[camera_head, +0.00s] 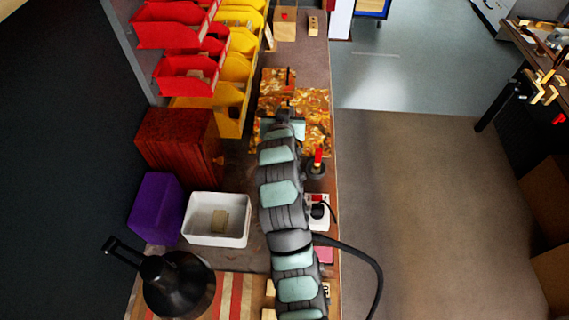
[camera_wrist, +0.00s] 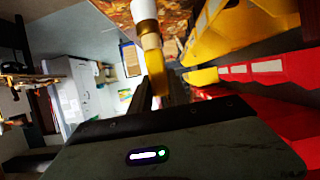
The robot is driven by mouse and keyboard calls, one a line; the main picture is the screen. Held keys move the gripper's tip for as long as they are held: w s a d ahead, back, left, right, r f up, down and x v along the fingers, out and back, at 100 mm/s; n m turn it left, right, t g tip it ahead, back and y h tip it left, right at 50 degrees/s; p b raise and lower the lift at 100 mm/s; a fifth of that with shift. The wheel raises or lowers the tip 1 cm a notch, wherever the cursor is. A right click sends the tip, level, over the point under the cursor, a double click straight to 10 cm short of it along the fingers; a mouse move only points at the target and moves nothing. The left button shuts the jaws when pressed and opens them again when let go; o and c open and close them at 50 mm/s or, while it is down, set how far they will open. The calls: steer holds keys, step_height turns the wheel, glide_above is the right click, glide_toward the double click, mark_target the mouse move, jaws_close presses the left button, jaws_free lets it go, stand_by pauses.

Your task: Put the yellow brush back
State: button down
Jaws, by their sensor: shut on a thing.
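In the wrist view, my gripper (camera_wrist: 163,92) is shut on the yellow brush (camera_wrist: 153,62). The brush has a golden-yellow shaft and a white upper part, and sticks up past the dark fingers. In the head view, my arm covers most of the gripper, and I cannot make out the brush clearly. The arm reaches over the bench toward the mottled brown-gold boards (camera_head: 315,115).
Red bins (camera_head: 185,80) and yellow bins (camera_head: 232,95) hang at the left back. A reddish wooden box (camera_head: 170,135), purple box (camera_head: 155,205), white tray (camera_head: 190,232) and black lamp (camera_head: 175,285) stand left of my arm. Open floor lies right of the bench.

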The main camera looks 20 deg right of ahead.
step_height(320, 180, down, 18)
steer(key=shift+b, duration=0.45)
steer(key=shift+a, duration=0.1)
steer(key=shift+f, duration=0.2)
steer(key=c, duration=1.3)
jaws_free()
steer(key=shift+o, duration=0.2)
steer(key=v, duration=1.2)
steer(key=shift+r, duration=0.25)
steer(key=shift+r+p, duration=0.1)
steer(key=shift+p, duration=0.2)
